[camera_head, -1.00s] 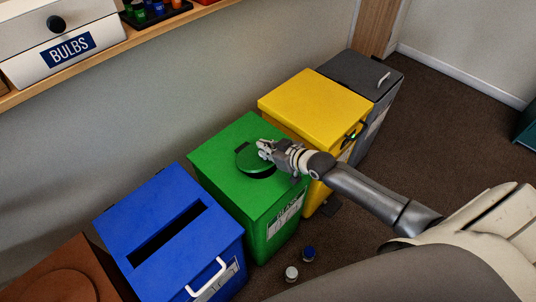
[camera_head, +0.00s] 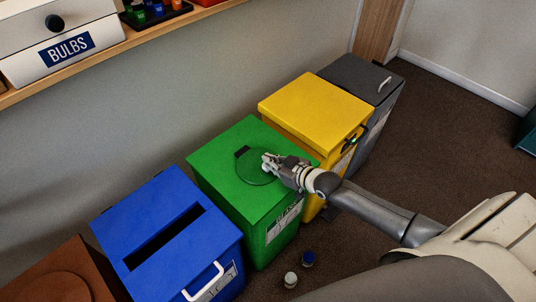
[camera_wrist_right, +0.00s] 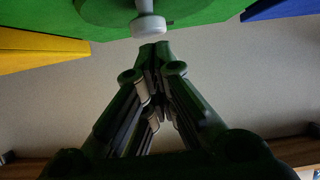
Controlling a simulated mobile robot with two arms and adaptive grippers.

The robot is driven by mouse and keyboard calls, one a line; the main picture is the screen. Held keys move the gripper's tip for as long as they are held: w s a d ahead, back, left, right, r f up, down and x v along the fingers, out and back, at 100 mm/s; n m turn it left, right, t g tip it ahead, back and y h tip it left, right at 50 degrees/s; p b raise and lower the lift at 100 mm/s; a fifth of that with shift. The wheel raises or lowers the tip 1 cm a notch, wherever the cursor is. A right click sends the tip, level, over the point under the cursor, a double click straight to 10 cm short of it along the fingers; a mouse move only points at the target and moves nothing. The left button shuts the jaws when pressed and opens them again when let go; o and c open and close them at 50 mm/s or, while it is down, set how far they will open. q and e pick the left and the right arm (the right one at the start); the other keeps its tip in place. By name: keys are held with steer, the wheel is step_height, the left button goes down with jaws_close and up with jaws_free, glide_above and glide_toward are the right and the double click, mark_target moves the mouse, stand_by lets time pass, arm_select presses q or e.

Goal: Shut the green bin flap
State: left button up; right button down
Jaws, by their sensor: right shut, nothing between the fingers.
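The green bin (camera_head: 222,163) stands between the blue and yellow bins. Its round green flap (camera_head: 253,173) lies flat, or nearly flat, in the lid, with a small dark patch at its far left edge. My right gripper (camera_head: 268,161) is shut and empty, at the right part of the flap; it covers some of the rim there. In the right wrist view the shut fingers (camera_wrist_right: 155,55) point at the green lid (camera_wrist_right: 215,10), close to a pale knob-like piece (camera_wrist_right: 149,26) by the round flap (camera_wrist_right: 110,12). I cannot tell whether they touch. My left gripper is not in view.
The blue bin (camera_head: 150,210) with a slot and white handle stands left, the yellow bin (camera_head: 315,105) and grey bin (camera_head: 360,75) right. A white-capped jar (camera_head: 290,280) and a blue-capped jar (camera_head: 308,258) are on the floor in front. A shelf (camera_head: 130,48) runs above left.

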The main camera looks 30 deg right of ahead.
arm_select(q)
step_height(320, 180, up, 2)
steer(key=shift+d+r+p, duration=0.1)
steer(key=shift+p, duration=0.45)
arm_select(e)
steer(key=v, duration=1.1)
steer(key=shift+r, duration=0.2)
